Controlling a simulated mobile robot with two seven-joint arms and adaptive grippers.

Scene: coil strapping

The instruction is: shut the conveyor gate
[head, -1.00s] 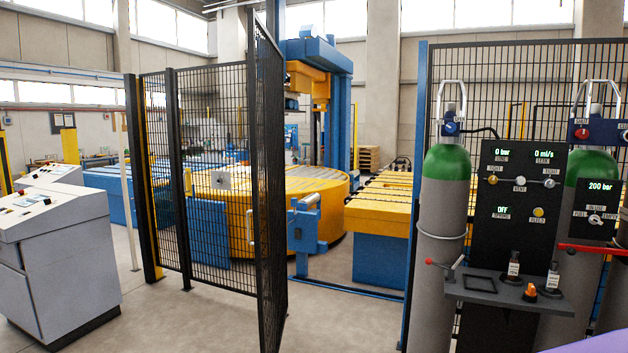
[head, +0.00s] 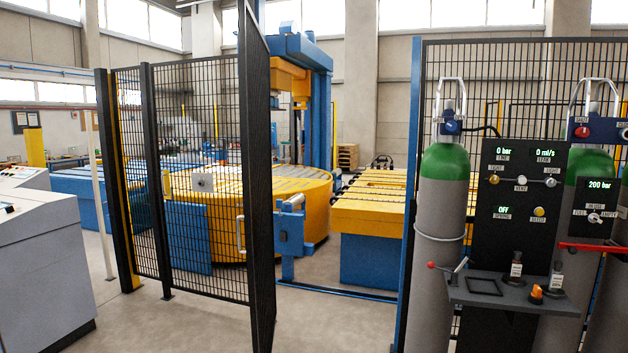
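The conveyor gate (head: 258,180) is a tall black mesh leaf, seen almost edge-on left of centre in the head view. It stands at an angle to the black mesh fence (head: 195,120), swung toward me. A pale upright handle (head: 240,234) shows at its left side. To its right is an open gap, with a blue post (head: 412,190) at the gap's far right side. Neither of my grippers is in view, so no contact with the gate shows.
Behind the gap are a yellow-topped conveyor (head: 375,215) and a yellow turntable (head: 315,205). A grey control console (head: 45,255) stands at the left. Green-topped gas cylinders (head: 443,190) and a black gauge panel (head: 515,215) fill the right. Bare floor (head: 215,320) lies in front.

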